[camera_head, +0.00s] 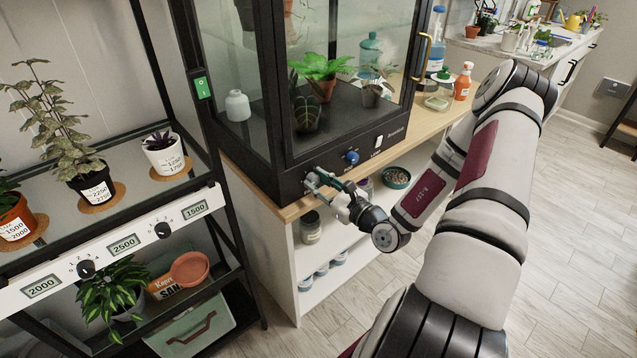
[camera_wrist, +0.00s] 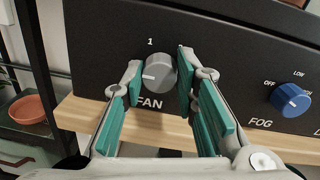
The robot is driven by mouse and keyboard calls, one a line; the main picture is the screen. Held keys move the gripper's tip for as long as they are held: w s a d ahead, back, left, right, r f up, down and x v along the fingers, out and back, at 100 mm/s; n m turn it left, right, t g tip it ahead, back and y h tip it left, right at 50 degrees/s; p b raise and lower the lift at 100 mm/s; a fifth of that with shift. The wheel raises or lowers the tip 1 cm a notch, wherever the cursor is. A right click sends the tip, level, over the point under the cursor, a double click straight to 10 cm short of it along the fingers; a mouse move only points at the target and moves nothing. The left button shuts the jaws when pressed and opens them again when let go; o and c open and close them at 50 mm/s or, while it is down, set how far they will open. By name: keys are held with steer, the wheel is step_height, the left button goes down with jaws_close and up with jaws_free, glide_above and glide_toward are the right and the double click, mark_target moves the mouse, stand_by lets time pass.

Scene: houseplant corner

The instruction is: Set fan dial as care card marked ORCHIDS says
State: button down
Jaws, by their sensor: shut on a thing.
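The grey fan dial (camera_wrist: 160,72) is on the black front panel of the glass plant cabinet (camera_head: 290,160), above the word FAN. Its white pointer line points to the left in the wrist view. A "1" is printed above the dial; other marks around it are hidden by my fingers. My gripper (camera_wrist: 160,78) is shut on the fan dial, with one teal-padded finger on each side. In the head view my gripper (camera_head: 325,183) reaches the panel's left part and hides most of the dial. I see no readable card marked ORCHIDS.
The blue fog knob (camera_wrist: 290,98) is right of the fan dial; it also shows in the head view (camera_head: 352,157). The wooden counter edge (camera_wrist: 85,112) runs just below the panel. A plant rack (camera_head: 110,245) with dials and number displays stands at left.

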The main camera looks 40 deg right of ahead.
steer(key=shift+m, duration=0.3)
steer(key=m+p, duration=0.2)
steer(key=m, duration=0.3)
steer(key=shift+m, duration=0.3)
steer(key=m+p, duration=0.2)
steer(key=m, duration=0.3)
steer(key=shift+d+m, duration=0.1)
steer(key=shift+m, duration=0.3)
steer(key=shift+f, duration=0.1)
steer(key=c, duration=1.3)
jaws_free()
steer(key=s, duration=1.2)
steer(key=shift+d+f, duration=0.25)
steer(key=shift+d, duration=0.05)
